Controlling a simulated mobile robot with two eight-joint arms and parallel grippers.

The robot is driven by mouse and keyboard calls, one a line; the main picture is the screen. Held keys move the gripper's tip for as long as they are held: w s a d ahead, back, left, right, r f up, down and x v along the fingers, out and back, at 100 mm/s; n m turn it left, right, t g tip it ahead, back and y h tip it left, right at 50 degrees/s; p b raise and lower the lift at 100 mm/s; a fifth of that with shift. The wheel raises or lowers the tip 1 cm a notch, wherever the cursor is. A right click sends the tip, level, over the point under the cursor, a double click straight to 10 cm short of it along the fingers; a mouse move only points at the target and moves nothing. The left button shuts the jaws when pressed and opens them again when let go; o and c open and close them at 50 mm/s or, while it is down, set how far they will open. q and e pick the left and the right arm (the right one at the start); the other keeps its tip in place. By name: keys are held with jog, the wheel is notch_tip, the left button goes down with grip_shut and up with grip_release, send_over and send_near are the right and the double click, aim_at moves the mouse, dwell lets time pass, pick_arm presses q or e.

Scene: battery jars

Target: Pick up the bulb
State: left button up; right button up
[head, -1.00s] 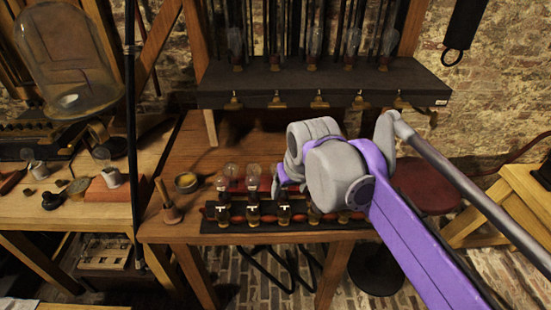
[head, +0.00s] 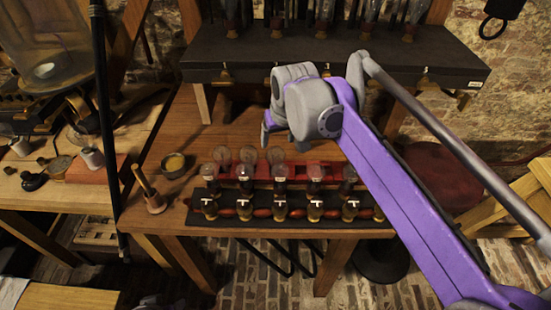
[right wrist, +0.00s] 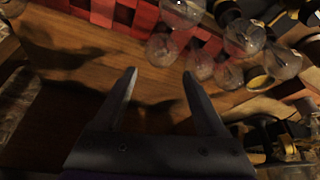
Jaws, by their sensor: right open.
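Several clear glass bulbs stand in a row along a red rack on the wooden bench; one bulb (head: 248,155) is near the middle left of the row, and I cannot tell which one the task means. In the right wrist view, clear bulbs such as this one (right wrist: 245,38) show at the top and right, beyond the fingertips. My right gripper (head: 268,132) is just behind and above the bulb row in the head view. In the right wrist view, its two fingers (right wrist: 158,76) are apart with only bare wood visible between them. My left gripper is not in view.
Dark-and-brass jars (head: 244,209) line the bench's front edge. A dark shelf (head: 330,62) holding more bulbs hangs over the back. A small bowl (head: 175,165) and a wooden-handled tool (head: 154,199) stand left of the rack. The bench behind the row is clear.

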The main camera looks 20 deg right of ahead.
aim_at(276, 147)
jog(key=b+x, duration=0.1)
jog(key=x, duration=0.4)
jog(key=shift+f, duration=0.35)
grip_shut()
jog(key=shift+r, duration=0.1)
